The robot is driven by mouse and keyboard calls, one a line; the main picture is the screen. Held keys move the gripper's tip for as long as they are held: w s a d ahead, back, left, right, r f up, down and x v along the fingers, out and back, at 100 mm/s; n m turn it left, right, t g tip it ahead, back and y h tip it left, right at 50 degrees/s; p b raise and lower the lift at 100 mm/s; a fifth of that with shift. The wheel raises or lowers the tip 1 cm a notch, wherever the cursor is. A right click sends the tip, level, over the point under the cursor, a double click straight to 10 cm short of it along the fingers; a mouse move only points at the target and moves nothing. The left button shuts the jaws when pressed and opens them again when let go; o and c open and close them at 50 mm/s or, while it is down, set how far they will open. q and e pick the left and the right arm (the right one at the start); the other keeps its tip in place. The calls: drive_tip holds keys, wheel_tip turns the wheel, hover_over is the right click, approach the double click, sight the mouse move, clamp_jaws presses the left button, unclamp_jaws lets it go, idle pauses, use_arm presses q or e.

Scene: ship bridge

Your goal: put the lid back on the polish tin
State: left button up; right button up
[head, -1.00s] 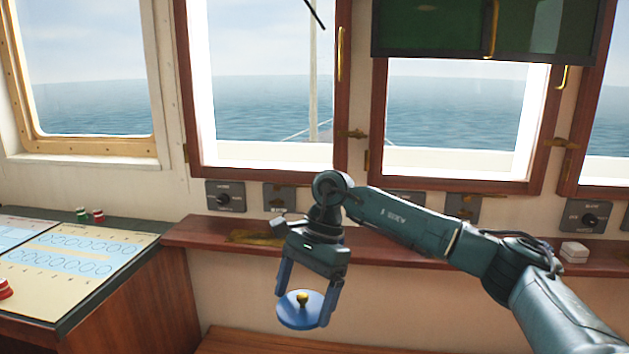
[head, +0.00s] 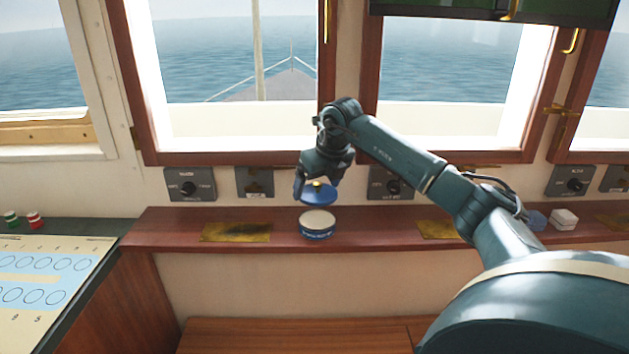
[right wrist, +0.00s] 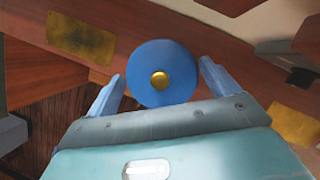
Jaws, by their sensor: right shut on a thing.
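The blue lid (head: 317,195) with a small yellow knob is between the fingers of my right gripper (head: 318,188), which is shut on it. It also shows in the right wrist view (right wrist: 160,88), knob toward the camera, one finger on each side. The polish tin (head: 317,225), a low round blue tin with a pale top, stands upright on the wooden ledge (head: 375,233). The lid is directly above the tin in the head view, with a small gap between them. In the right wrist view the lid hides the tin. My left gripper is not in view.
Brass plates (head: 236,232) lie on the ledge to either side of the tin. A white block (head: 563,219) and a blue round thing (head: 536,220) stand farther right. Switch panels (head: 190,184) line the wall behind. The ledge around the tin is clear.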

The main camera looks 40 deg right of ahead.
sight(320, 194)
drive_tip(key=shift+f+b, duration=0.6)
drive_tip(key=shift+f, duration=0.25)
wheel_tip(320, 194, down, 3)
drive_tip(key=shift+r+b, duration=0.2)
drive_tip(key=shift+b, duration=0.95)
drive_tip(key=shift+f, duration=0.3)
drive_tip(key=shift+f+b, duration=0.4)
drive_tip(key=shift+f, duration=0.15)
use_arm(q)
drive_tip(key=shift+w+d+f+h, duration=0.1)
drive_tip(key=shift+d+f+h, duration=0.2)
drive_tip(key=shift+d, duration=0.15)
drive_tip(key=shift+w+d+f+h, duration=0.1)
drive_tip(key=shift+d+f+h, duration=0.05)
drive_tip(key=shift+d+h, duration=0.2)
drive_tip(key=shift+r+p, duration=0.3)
drive_tip(key=shift+p, duration=0.1)
use_arm(e)
drive_tip(key=shift+r, duration=0.1)
drive_tip(key=shift+f, duration=0.2)
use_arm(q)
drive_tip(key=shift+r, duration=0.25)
